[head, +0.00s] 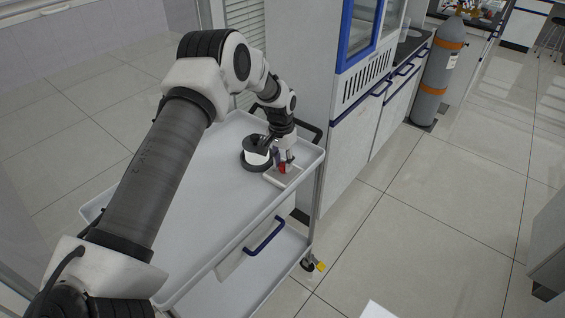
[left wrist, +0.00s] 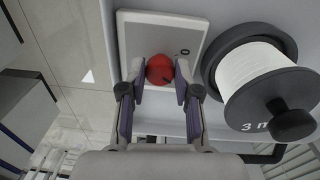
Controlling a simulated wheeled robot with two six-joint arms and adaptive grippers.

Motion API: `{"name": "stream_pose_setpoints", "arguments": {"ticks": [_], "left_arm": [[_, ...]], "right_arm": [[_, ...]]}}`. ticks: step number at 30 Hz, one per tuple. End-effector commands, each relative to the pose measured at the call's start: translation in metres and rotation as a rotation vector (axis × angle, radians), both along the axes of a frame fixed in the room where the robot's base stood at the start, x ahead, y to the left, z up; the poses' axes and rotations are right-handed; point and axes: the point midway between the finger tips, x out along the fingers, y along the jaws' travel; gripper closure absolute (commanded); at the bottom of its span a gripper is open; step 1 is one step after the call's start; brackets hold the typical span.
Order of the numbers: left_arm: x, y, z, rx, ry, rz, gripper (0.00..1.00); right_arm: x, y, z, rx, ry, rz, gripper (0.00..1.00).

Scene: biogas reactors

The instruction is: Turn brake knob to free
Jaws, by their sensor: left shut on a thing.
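The brake knob (left wrist: 160,70) is a red round knob on a pale square plate (left wrist: 135,32). A dark mark shows on the knob's lower right side, and a dark "0" is printed on the plate to its right. In the head view the red knob (head: 282,169) shows small beneath my left gripper (head: 283,163), on the plate at the cart's far right corner. In the left wrist view my left gripper (left wrist: 161,73) is shut on the knob, one finger on each side. My right gripper is not in view.
A black spool with white winding (left wrist: 255,72) stands close beside the plate, also in the head view (head: 256,150). The grey cart top (head: 200,210) is otherwise mostly clear. White cabinets (head: 350,150) and a gas cylinder (head: 436,80) stand beyond it.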

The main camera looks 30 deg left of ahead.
Motion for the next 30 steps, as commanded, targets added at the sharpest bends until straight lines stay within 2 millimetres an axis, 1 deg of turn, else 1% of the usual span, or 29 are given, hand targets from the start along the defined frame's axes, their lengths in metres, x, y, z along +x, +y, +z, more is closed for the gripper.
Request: {"name": "stream_pose_setpoints", "arguments": {"ticks": [1,13,14,15,16,26,29,30], "left_arm": [[-0.003,-0.001,-0.004,-0.002,0.008,-0.006,1.0],[-0.003,-0.001,-0.004,-0.002,0.007,-0.013,1.0],[-0.002,-0.001,-0.004,-0.002,0.007,-0.013,0.61],[-0.002,-0.001,-0.004,-0.001,0.007,-0.013,0.47],[-0.002,-0.001,-0.003,-0.001,0.006,-0.013,0.43],[0.0,0.0,0.002,-0.001,0.002,-0.012,0.43],[0.001,0.0,0.016,-0.001,-0.001,-0.012,0.43],[0.001,0.0,0.023,-0.001,-0.001,-0.012,0.43]], "right_arm": [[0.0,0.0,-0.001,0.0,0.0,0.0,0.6],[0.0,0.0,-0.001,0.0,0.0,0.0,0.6],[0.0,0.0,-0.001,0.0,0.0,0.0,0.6],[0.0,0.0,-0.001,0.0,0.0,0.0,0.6],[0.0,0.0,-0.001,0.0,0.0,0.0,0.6],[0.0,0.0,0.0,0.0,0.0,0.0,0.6],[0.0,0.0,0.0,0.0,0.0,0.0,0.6],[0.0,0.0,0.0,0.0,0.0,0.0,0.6]]}}
